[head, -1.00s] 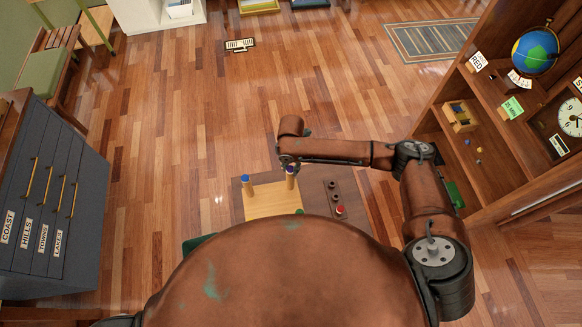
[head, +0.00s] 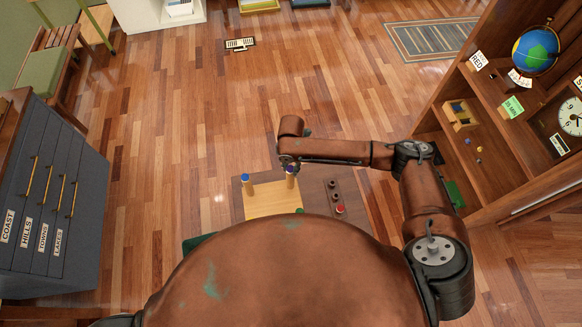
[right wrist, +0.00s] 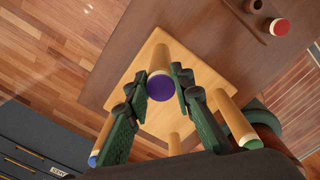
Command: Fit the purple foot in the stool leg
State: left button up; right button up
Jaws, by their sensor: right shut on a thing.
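My right gripper (right wrist: 160,82) is shut around the purple foot (right wrist: 160,88), at the top of one stool leg (right wrist: 158,60). The foot looks in line with the leg; whether it is fully seated I cannot tell. In the head view the purple foot (head: 291,170) shows just under the gripper. A blue foot (head: 245,177) caps another leg and a green foot (right wrist: 250,142) a third.
A grey drawer cabinet (head: 45,200) is at left and a wooden shelf (head: 490,140) at right.

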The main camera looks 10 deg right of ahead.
jog(key=shift+f, duration=0.2)
jog(key=o, duration=0.8)
jog(key=o, duration=0.5)
jog(key=shift+r+p, duration=2.85)
jog(key=shift+r, duration=0.15)
